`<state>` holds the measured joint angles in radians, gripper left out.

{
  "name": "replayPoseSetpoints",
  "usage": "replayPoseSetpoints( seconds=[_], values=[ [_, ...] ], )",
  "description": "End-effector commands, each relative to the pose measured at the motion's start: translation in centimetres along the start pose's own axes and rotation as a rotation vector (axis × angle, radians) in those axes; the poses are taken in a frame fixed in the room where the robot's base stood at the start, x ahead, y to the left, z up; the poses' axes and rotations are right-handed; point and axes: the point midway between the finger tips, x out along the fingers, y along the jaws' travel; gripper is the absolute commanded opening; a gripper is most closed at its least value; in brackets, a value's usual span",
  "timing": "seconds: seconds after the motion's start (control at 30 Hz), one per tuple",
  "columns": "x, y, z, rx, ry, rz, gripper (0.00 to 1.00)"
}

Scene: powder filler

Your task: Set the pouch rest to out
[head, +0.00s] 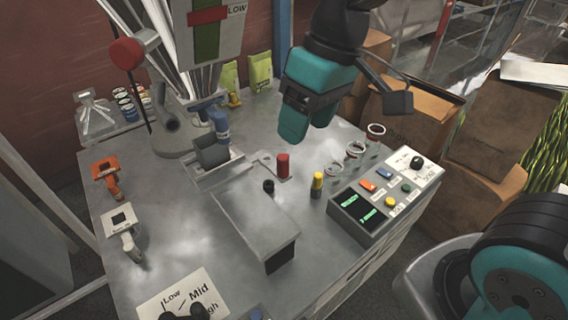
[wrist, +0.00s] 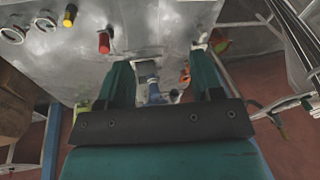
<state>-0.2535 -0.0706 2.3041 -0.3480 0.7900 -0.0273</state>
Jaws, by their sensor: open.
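A grey metal box-like ledge (head: 255,225) sticks out in the middle of the filler's table; it looks like the pouch rest, though no label confirms it. A short black knob (head: 268,187) stands at its back edge, with a red cylinder (head: 283,165) just to the right. A blue spout (head: 219,125) is above a grey block behind the ledge. My gripper (head: 305,118) hangs above the table's back right, apart from all of these. In the wrist view, my gripper's fingers (wrist: 160,62) are spread and empty, with the blue spout (wrist: 153,90) visible between them.
A control panel (head: 372,212) with buttons and a yellow-topped post (head: 317,185) stand at the right. Several clear rings (head: 355,150) are behind them. An orange handle (head: 107,178) and a white one (head: 124,232) are at the left. Cardboard boxes (head: 415,105) stand beyond the table.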

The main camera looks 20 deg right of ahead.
Motion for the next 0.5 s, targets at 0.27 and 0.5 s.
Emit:
replayPoseSetpoints(
  seconds=[0.27,0.5],
  values=[
    [6.9,11.1,-10.5,0.141,-0.085,0.15,0.6],
    [10.6,16.3,-14.2,0.216,-0.121,0.215,0.6]
  ],
)
